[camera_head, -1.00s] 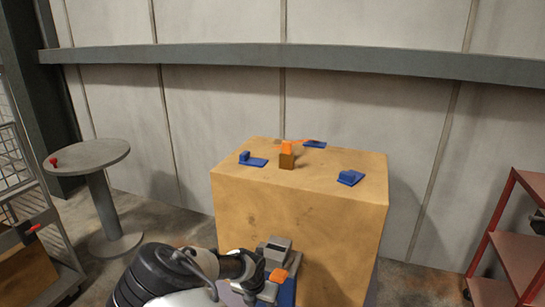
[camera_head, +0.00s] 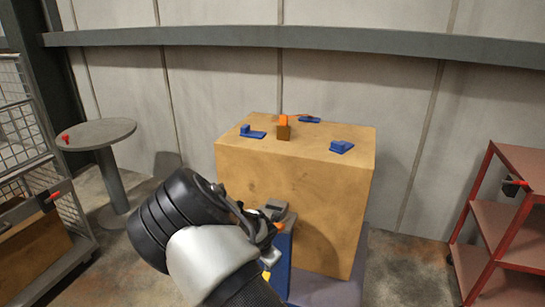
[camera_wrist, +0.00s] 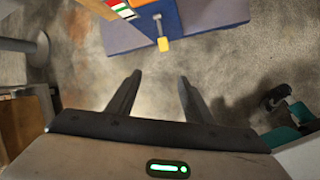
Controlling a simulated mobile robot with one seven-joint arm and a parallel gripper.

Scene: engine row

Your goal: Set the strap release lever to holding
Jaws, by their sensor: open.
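A lever with a yellow end (camera_wrist: 162,44) on a pale stem juts from a blue post (camera_wrist: 157,18) at the top of the wrist view. I take it for the strap release lever. A red, white and green marking (camera_wrist: 122,8) lies just left of it. The blue post (camera_head: 284,268) stands against the front of a wooden crate (camera_head: 325,205), with a grey fitting (camera_head: 277,209) on top. My gripper (camera_wrist: 159,78) is open and empty, with the yellow end beyond its fingertips, apart from them. In the head view my arm hides part of the post and most of the lever.
Blue brackets (camera_head: 341,147) and an orange-topped block (camera_head: 283,130) sit on the crate. A round table (camera_head: 98,132) and a wire cage cart (camera_head: 30,160) stand left, a red shelf cart (camera_head: 500,220) right. Bare floor lies between the crate and the red cart.

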